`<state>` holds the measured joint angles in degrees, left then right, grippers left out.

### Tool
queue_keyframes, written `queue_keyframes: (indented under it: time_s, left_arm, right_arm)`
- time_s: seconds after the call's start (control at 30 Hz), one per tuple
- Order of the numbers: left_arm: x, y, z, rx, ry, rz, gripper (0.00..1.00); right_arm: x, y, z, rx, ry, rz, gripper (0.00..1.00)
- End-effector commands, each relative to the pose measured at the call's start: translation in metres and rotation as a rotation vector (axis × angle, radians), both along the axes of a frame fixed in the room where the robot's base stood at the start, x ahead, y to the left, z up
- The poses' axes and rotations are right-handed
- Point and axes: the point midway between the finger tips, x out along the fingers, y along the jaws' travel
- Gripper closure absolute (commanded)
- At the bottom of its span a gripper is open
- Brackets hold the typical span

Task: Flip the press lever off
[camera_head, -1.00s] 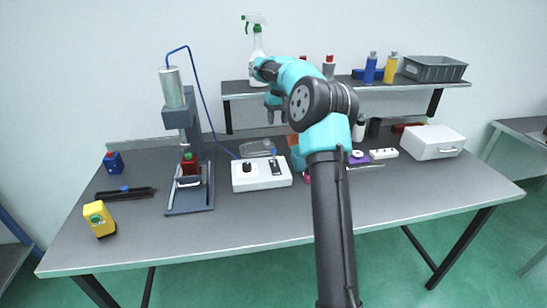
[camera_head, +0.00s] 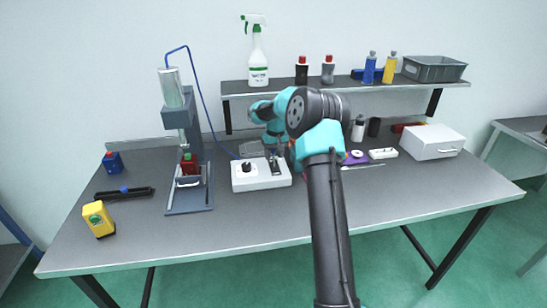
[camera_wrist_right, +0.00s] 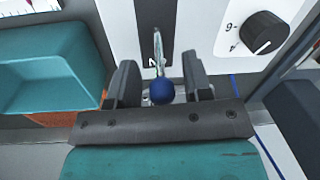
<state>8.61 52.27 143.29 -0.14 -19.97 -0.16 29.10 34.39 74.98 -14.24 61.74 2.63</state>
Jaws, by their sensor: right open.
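The white control box (camera_head: 250,184) stands near the middle of the table, with a black knob (camera_head: 246,167) and a lever in a dark slot. In the right wrist view the lever (camera_wrist_right: 158,50) is a slim metal stick ending in a blue ball (camera_wrist_right: 162,91). My right gripper (camera_head: 275,158) is over the right part of the box. In the wrist view its open fingers (camera_wrist_right: 160,80) stand either side of the lever, with the blue ball between them; I cannot tell whether either touches it. The press (camera_head: 185,140) stands left of the box. My left gripper is not in view.
A blue cable runs from the press top to the box. A yellow block (camera_head: 98,219) and a black tool (camera_head: 124,193) lie at left. A shelf (camera_head: 300,87) with bottles is behind. The front table is clear.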

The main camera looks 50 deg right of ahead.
Motion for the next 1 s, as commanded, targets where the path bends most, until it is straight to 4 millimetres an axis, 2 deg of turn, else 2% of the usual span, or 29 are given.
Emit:
queue_keyframes:
  time_s: [0.17, 0.47, 0.93, 1.0]
  left_arm:
    - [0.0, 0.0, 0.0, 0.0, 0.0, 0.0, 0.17]
    - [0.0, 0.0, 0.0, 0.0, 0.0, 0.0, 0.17]
    - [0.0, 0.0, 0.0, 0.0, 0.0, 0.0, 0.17]
    - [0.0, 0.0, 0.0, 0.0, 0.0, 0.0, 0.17]
  right_arm:
    - [0.0005, 0.0009, -0.0128, 0.0, -0.001, 0.0, 0.55]
    - [0.0007, 0.0012, -0.0143, 0.0, -0.001, 0.0, 0.55]
    - [0.0008, 0.0013, -0.0141, 0.0, -0.001, 0.0, 1.0]
    - [0.0008, 0.0013, -0.0141, 0.0, -0.001, 0.0, 1.0]
